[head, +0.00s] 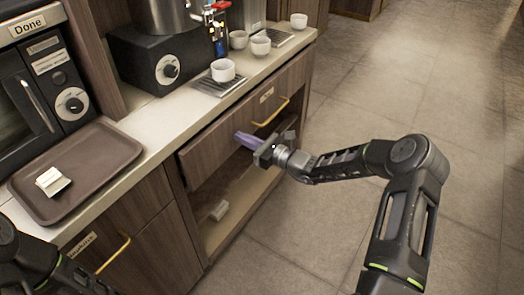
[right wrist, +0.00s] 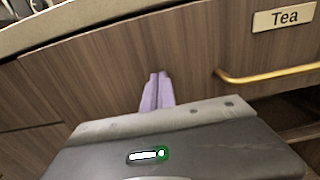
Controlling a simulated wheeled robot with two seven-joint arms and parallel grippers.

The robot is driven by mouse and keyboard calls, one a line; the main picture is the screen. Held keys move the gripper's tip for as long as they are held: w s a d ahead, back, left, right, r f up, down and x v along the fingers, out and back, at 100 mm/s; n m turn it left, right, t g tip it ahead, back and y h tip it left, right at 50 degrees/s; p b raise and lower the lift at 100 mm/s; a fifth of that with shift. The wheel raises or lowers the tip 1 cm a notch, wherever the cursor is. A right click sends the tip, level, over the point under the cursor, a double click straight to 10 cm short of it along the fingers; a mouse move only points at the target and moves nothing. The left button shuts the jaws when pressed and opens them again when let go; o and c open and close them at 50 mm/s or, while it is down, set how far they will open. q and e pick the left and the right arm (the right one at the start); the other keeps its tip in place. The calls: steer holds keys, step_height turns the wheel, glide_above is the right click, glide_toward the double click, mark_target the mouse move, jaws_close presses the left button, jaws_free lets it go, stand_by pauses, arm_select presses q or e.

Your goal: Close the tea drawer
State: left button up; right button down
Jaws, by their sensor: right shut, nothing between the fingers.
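The tea drawer (head: 222,138) has a brown wood front with a brass handle (head: 271,113) and a "Tea" label, which reads clearly in the right wrist view (right wrist: 284,17). Its front seems to stand slightly proud of the cabinet at the left end; how far it is open is hard to tell. My right gripper (head: 240,136) is shut and empty, its purple fingers pointing at the drawer front, left of the handle. In the right wrist view the fingertips (right wrist: 154,76) are at or very near the wood; contact is unclear. My left gripper is out of view.
An open shelf below the drawer holds a small pale box (head: 219,210). The counter above bears a brown tray (head: 110,148), a black machine (head: 150,58) and several white cups, one on a drip grate (head: 223,70). The tiled floor (head: 300,225) at right is clear.

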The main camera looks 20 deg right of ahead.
steer(key=x, duration=0.3)
steer(key=shift+w+a+b, duration=0.1)
steer(key=shift+w+b, duration=0.1)
steer(key=shift+b, duration=0.2)
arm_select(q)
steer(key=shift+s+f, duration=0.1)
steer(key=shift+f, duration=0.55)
arm_select(e)
steer(key=shift+r, duration=0.2)
steer(key=shift+w+r, duration=0.1)
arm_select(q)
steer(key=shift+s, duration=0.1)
